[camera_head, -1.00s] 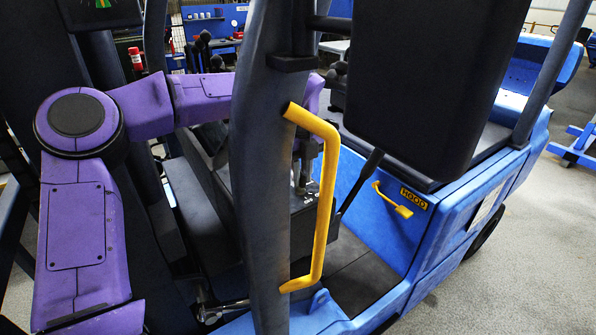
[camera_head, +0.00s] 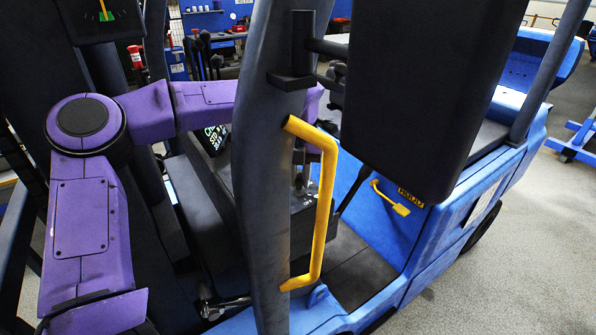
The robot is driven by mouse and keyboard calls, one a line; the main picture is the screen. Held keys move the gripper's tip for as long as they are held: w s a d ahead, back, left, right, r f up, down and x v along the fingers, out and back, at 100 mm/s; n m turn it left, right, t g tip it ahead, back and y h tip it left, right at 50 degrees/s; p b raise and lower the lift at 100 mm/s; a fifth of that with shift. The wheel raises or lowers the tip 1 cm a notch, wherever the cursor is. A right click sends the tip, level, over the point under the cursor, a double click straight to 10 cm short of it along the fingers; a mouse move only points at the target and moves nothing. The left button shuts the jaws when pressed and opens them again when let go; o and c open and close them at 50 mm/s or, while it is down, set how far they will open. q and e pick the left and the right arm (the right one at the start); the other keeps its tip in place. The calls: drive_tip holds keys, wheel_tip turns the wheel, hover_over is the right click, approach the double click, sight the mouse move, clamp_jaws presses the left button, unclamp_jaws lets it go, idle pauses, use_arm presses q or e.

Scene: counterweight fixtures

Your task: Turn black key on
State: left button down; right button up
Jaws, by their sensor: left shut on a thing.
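My left purple arm comes in from the left and passes behind the dark pillar of the blue forklift. My left gripper (camera_head: 301,180) shows only in part between the pillar and the yellow handle, pointing down at the dark console (camera_head: 303,205). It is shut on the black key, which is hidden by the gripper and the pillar. A dash display (camera_head: 214,138) with lit green and white symbols shows just below my forearm. My right gripper is not in view.
The dark pillar (camera_head: 262,200) and its yellow handle (camera_head: 324,205) stand in front of the console. A large black panel (camera_head: 415,90) blocks the upper middle. A yellow lever (camera_head: 390,198) is on the blue side. Grey floor lies open at the right.

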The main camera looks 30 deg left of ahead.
sight(301, 175)
use_arm(q)
drive_tip(key=shift+m, duration=0.3)
drive_tip(key=c, duration=1.2)
unclamp_jaws()
drive_tip(key=shift+o, duration=0.5)
drive_tip(key=shift+w, duration=0.15)
wheel_tip(301, 175, up, 11)
drive_tip(key=b, duration=0.1)
drive_tip(key=shift+f+b, duration=0.2)
drive_tip(key=shift+b, duration=0.2)
drive_tip(key=shift+f, duration=0.1)
